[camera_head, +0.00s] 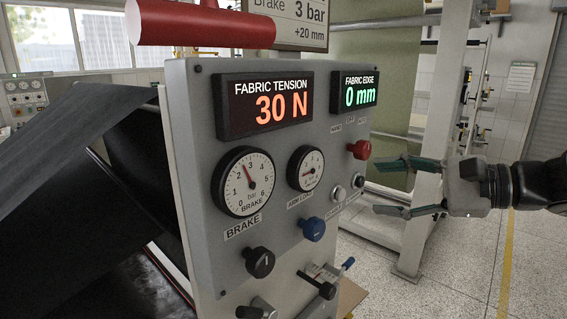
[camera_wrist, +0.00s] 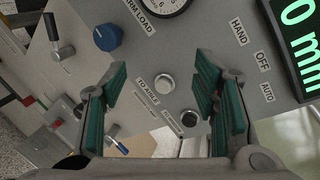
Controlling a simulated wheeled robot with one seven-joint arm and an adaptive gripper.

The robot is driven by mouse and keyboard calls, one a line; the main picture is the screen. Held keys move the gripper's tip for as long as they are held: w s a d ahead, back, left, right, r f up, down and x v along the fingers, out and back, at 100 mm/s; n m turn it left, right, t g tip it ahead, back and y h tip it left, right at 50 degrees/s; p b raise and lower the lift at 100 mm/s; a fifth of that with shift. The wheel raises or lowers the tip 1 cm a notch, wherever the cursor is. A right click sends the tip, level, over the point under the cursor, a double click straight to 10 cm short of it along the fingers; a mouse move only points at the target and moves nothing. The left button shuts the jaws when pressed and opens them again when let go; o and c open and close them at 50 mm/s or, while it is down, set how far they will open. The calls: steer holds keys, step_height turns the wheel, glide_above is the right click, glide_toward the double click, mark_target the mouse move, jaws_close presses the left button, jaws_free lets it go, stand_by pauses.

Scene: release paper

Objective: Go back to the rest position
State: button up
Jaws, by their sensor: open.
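My gripper (camera_head: 398,187) is open and empty at the right of the control panel (camera_head: 205,185) in the head view. Its green-padded fingers point left toward the panel's right edge. In the wrist view the open fingers (camera_wrist: 160,105) frame a silver push button (camera_wrist: 165,84) on the panel. A second, dark button (camera_wrist: 188,118) sits beside the right finger. I see nothing between the fingers. I cannot tell the exact gap between the fingertips and the panel.
The panel has a red knob (camera_head: 359,149), a blue knob (camera_head: 313,229), a black knob (camera_head: 260,262) and a blue-tipped lever (camera_head: 346,265). The displays read 30 N (camera_head: 264,104) and 0 mm (camera_head: 357,94). A red cylinder (camera_head: 200,24) is above. Open floor (camera_head: 450,265) lies at right.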

steer(key=s+a+f+n+g+h, duration=0.2)
steer(key=s+a+f+n+g, duration=0.15)
steer(key=s, duration=0.25)
steer(key=s+a+f+n+g+h, duration=0.2)
steer(key=s+a+n, duration=0.15)
steer(key=s, duration=0.25)
steer(key=s+d+f+n+t+h, duration=0.1)
steer(key=s+d+n+t+h, duration=0.1)
steer(key=s+d+n+h, duration=0.4)
steer(key=n+h, duration=0.1)
steer(key=h, duration=0.1)
steer(key=shift+s+d+f+n+h, duration=0.2)
steer(key=shift+f+n+h, duration=0.1)
steer(key=shift+f, duration=0.1)
